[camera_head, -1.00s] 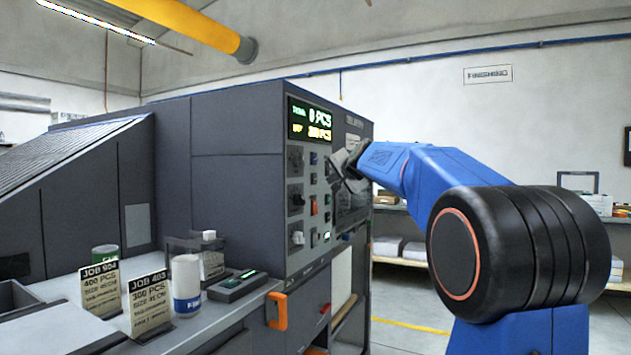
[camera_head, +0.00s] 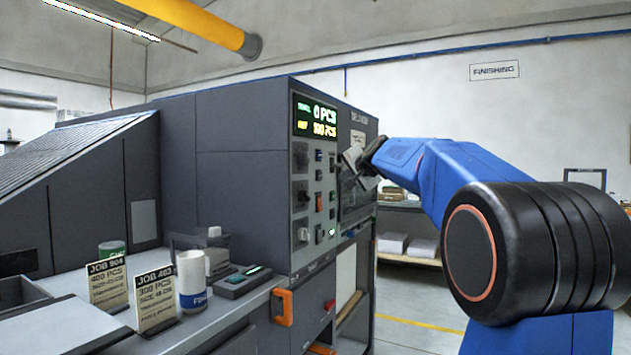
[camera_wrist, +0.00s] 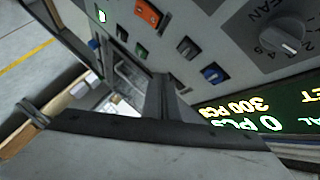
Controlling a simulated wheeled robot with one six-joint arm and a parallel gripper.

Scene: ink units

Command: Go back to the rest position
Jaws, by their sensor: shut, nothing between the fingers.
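My gripper (camera_head: 362,162) is at the end of my blue arm, in front of the right part of the dark machine's control panel (camera_head: 313,190). It is shut and empty. In the wrist view the dark gripper body (camera_wrist: 150,125) fills the lower part, with the panel tilted beyond it. I cannot tell whether the gripper touches the machine. The panel carries a display (camera_head: 317,117) that reads 0 PCS over 300 PCS, with knobs and coloured switches below it.
Job cards (camera_head: 156,298), a white cup (camera_head: 192,280) and a small dark device (camera_head: 240,282) stand on the counter left of the panel. An orange handle (camera_head: 282,307) sticks out below the panel. Shelves (camera_head: 410,245) stand behind my arm. Open floor shows to the right.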

